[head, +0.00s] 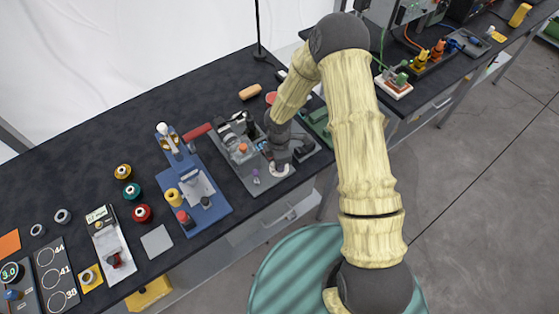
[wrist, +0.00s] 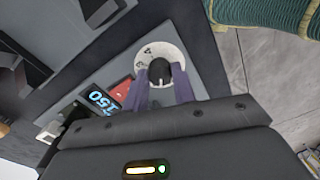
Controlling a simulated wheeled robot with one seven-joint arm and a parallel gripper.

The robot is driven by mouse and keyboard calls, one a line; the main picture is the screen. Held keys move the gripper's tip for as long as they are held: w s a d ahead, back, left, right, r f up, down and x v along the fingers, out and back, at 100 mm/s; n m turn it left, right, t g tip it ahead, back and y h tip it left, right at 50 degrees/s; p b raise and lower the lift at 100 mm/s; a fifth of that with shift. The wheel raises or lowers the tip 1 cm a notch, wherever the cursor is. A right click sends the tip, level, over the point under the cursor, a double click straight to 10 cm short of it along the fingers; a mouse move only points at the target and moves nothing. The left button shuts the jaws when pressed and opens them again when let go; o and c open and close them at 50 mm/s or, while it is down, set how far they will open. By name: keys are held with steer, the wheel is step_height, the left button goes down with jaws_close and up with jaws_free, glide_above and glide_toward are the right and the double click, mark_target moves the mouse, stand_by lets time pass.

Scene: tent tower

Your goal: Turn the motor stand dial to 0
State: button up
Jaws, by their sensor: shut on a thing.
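The motor stand dial is a black knob (wrist: 159,70) on a white round scale plate (wrist: 170,50) in the wrist view. A pale mark shows on the knob. My gripper (wrist: 160,84) is shut on the knob, with one purple finger on each side. Beside the dial, a small display (wrist: 101,100) shows what looks like 150 in blue digits, and a red part (wrist: 122,88) sits between them. In the head view my gripper (head: 279,165) is at the front right of the grey motor stand (head: 236,172); the knob is hidden there, with the white scale edge (head: 285,172) showing.
A blue fixture board (head: 215,204) stands left of the motor stand, with a red-handled tool (head: 197,132) between them. Several spools and gauges lie further left on the dark bench (head: 75,180). A teal ribbed round object (head: 290,268) is below the bench front.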

steer(key=n+p, duration=0.1)
steer(key=n, duration=0.5)
steer(key=shift+w+a+r, duration=0.1)
stand_by(0.5)
steer(key=o, duration=1)
step_height(320, 180, up, 17)
steer(key=b, duration=0.1)
steer(key=shift+w+a+r+b, duration=0.15)
steer(key=shift+w+a+b, duration=0.05)
steer(key=shift+b, duration=0.2)
